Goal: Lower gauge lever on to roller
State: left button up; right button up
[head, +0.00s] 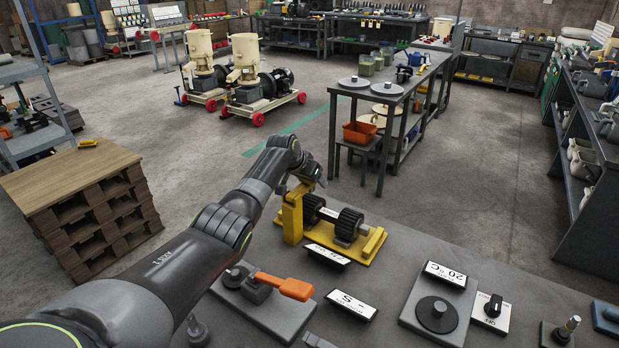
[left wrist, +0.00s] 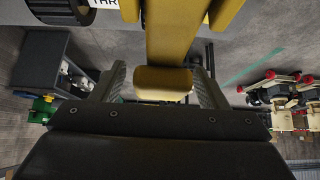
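The yellow gauge (head: 292,217) stands on the bench with its upright at the left end of a yellow base. Its yellow lever (left wrist: 170,40) fills the top middle of the left wrist view, with a blunt yellow end block between my fingers. My left gripper (head: 306,178) is at the top of the upright; in the left wrist view its fingers (left wrist: 160,82) stand apart on either side of the block, with a narrow gap at the left finger. The dark ribbed roller (head: 349,223) lies on the base, right of the upright. The lever is largely hidden by my gripper in the head view.
Label plates (head: 351,305) and a hotplate-like unit (head: 437,314) stand nearer and to the right. Stacked pallets (head: 90,205) stand at left.

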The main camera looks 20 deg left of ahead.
pick_arm(q)
jog(key=shift+s+r, duration=0.1)
jog(key=shift+r, duration=0.15)
jog(key=shift+v, duration=1)
jog(key=b+v, duration=0.3)
jog(key=v, duration=1.2)
